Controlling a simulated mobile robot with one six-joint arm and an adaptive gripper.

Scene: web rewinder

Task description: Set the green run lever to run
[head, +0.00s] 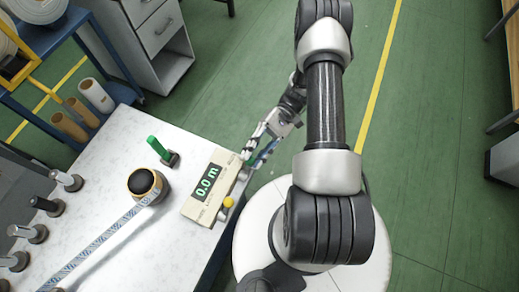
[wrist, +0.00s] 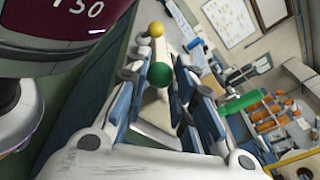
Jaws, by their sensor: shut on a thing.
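The green run lever ends in a round green knob (wrist: 160,75), which shows between the fingers in the wrist view. My gripper (wrist: 159,88) is shut on this lever, with one blue-padded finger on each side of the knob. In the head view my gripper (head: 256,150) is at the far right end of the beige control box (head: 197,211), where it mostly hides the lever. The box display (head: 207,183) reads 0.0 m. I cannot tell the lever's exact setting.
A yellow knob (head: 228,202) stands on the same box, nearer my body. Several metal posts are at left. Green floor is open beyond the table.

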